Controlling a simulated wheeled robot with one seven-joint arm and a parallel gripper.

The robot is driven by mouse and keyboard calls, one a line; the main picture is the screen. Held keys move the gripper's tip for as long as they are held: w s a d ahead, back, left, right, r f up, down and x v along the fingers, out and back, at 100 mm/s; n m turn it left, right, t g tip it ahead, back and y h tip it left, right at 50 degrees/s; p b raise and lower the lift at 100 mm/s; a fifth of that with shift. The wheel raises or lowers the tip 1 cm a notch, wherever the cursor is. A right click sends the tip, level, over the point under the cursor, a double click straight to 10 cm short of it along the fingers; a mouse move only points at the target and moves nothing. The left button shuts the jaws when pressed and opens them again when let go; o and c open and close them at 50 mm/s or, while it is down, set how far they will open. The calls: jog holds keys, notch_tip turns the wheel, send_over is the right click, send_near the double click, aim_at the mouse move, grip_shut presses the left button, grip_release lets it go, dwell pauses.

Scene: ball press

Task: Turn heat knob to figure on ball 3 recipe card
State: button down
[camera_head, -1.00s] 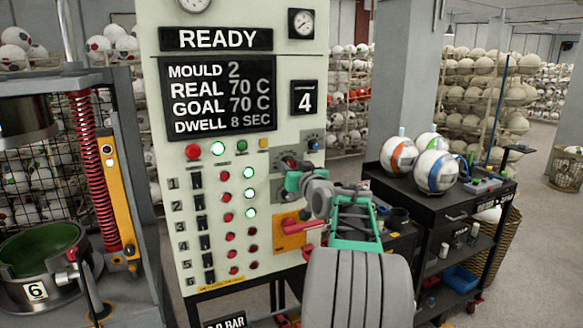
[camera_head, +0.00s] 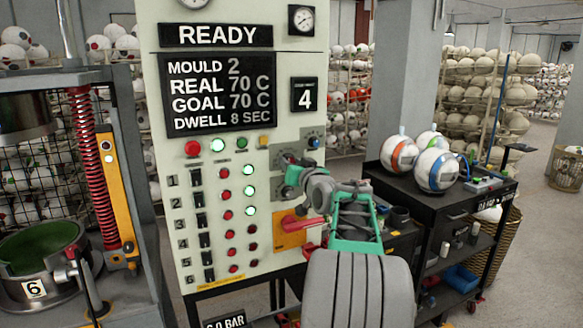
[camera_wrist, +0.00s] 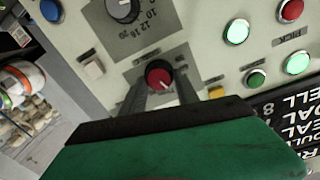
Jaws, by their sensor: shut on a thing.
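The pale control panel (camera_head: 150,150) fills the middle of the head view. Its black display (camera_head: 221,95) reads MOULD 2, REAL 70 C, GOAL 70 C, DWELL 8 SEC, under a READY sign. In the wrist view, a red round knob (camera_wrist: 159,75) with a white pointer line sits between the fingers of my gripper (camera_wrist: 160,88), which is shut on it. In the head view my gripper (camera_head: 291,184) is against the panel's right side, and my arm hides the red knob. No ball 3 recipe card can be made out.
A black knob with a number scale (camera_wrist: 123,10) is close to the red knob. Lit buttons (camera_wrist: 236,32) line the panel. A red lever on an orange plate (camera_head: 290,240) is below my gripper. A black cart (camera_head: 452,205) with several balls stands right.

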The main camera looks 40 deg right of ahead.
jog(key=shift+d+m+b, duration=0.15)
jog(key=shift+m+b, duration=0.55)
jog(key=shift+m, duration=3.2)
jog(key=c, duration=0.9)
grip_release()
jog(key=b+v, duration=0.2)
jog(key=v, duration=0.5)
jog(key=shift+s+r+b, duration=0.15)
jog(key=shift+s+b, duration=0.2)
jog(key=shift+s, duration=0.05)
